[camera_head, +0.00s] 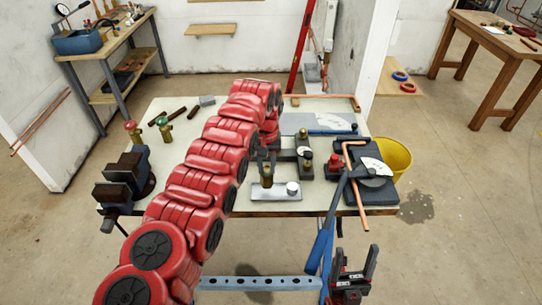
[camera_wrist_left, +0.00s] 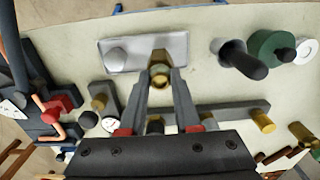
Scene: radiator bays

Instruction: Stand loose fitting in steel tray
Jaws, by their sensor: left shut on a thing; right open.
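The steel tray (camera_head: 262,195) is a small flat metal plate near the table's front edge, with a silver round piece (camera_head: 292,188) on its right part. A brass fitting (camera_head: 267,174) is upright over the tray's left part; it also shows in the left wrist view (camera_wrist_left: 159,75), where the tray (camera_wrist_left: 128,64) lies beneath it. My left gripper (camera_head: 265,163) is shut on this fitting from behind. I cannot tell whether the fitting's foot touches the tray. My right gripper (camera_head: 354,268) is open and empty, in front of the table.
A dark bar with brass fittings (camera_head: 305,155) stands just behind the tray. A bender with copper pipe (camera_head: 355,185) is at the right, a dark vise (camera_head: 126,178) at the left. Valves with red and green handles (camera_head: 162,124) stand back left. Table left of the tray is largely clear.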

